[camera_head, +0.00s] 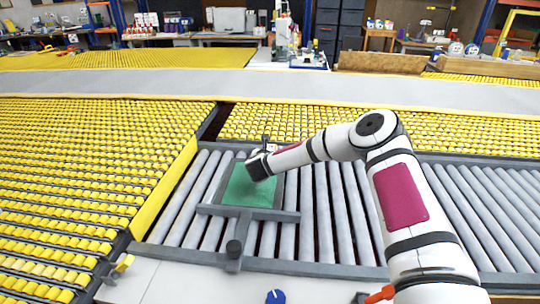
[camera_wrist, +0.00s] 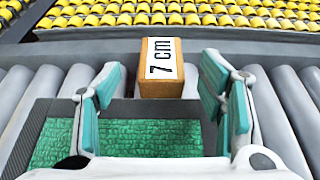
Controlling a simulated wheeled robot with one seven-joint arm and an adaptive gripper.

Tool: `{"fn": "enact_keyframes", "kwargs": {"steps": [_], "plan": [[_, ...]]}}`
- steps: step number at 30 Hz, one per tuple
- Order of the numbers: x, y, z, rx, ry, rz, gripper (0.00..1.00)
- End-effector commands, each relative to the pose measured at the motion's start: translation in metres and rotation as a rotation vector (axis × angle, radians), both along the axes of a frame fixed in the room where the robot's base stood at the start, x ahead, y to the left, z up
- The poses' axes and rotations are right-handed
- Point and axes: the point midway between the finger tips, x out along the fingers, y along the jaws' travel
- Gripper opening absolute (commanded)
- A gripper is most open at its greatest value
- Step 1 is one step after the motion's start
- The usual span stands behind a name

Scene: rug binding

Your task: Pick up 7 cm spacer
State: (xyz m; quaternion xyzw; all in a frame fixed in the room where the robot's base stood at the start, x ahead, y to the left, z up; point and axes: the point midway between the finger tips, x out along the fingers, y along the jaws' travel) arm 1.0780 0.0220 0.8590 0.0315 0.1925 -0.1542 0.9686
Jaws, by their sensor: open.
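The 7 cm spacer (camera_wrist: 148,86) is an orange-brown block with a white "7 cm" label on top, upright in the upper middle of the wrist view. It stands at the far edge of a dark-framed tray with a green textured surface (camera_wrist: 150,137). My gripper (camera_wrist: 161,74) has teal pads and is open. The spacer shows in the gap between its fingertips, apparently untouched; I cannot tell how far it sits between them. In the head view my gripper (camera_head: 255,166) is over the far part of the green surface (camera_head: 243,188), and the spacer is not clearly visible.
Grey rollers (camera_head: 325,212) run on both sides of the tray's dark frame (camera_head: 203,208). Yellow roller beds (camera_head: 80,150) lie at left and behind. A blue knob (camera_head: 276,296) is on the white front ledge. Cluttered workbenches stand far back.

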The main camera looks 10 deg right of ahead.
Motion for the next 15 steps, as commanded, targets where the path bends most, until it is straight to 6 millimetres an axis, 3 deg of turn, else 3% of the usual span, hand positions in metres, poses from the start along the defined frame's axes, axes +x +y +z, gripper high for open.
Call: {"fn": "enact_keyframes", "kwargs": {"steps": [7, 15], "plan": [[0.015, -0.006, -0.009, -0.001, 0.0, -0.001, 0.63], [0.046, -0.016, -0.024, -0.001, 0.0, 0.001, 0.63]]}}
